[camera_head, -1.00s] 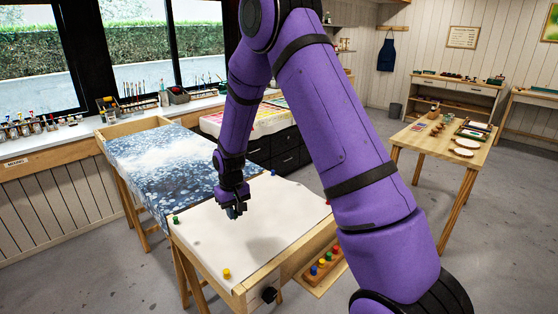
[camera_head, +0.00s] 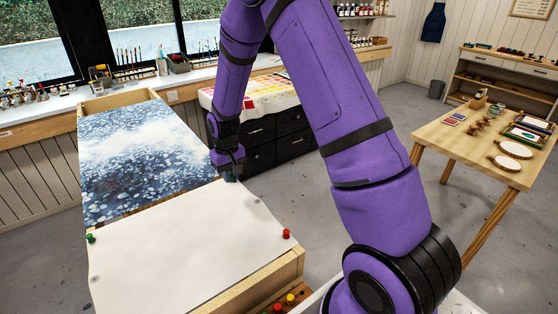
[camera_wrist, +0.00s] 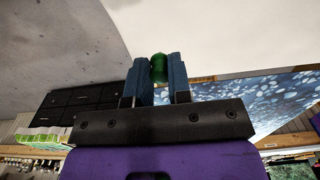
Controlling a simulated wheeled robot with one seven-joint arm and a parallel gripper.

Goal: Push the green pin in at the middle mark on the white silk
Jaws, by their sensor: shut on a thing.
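My gripper (camera_head: 229,172) is at the far right corner area of the white silk (camera_head: 180,255) in the head view. In the wrist view its blue fingers (camera_wrist: 158,80) are shut on a green pin (camera_wrist: 158,66), with the white silk (camera_wrist: 240,35) beyond. I cannot tell whether the held pin touches the silk or frame. Another green pin (camera_head: 90,238) stands at the silk's left edge, and a red pin (camera_head: 286,234) at its right edge. I cannot clearly make out the middle mark. The held pin is hardly visible in the head view.
Blue painted silk (camera_head: 145,155) lies on the same frame beyond the white one. A pin block (camera_head: 297,304) with a yellow and red pin shows at the bottom. A wooden table (camera_head: 465,155) with tools stands right, and black drawers (camera_head: 270,140) stand behind my gripper.

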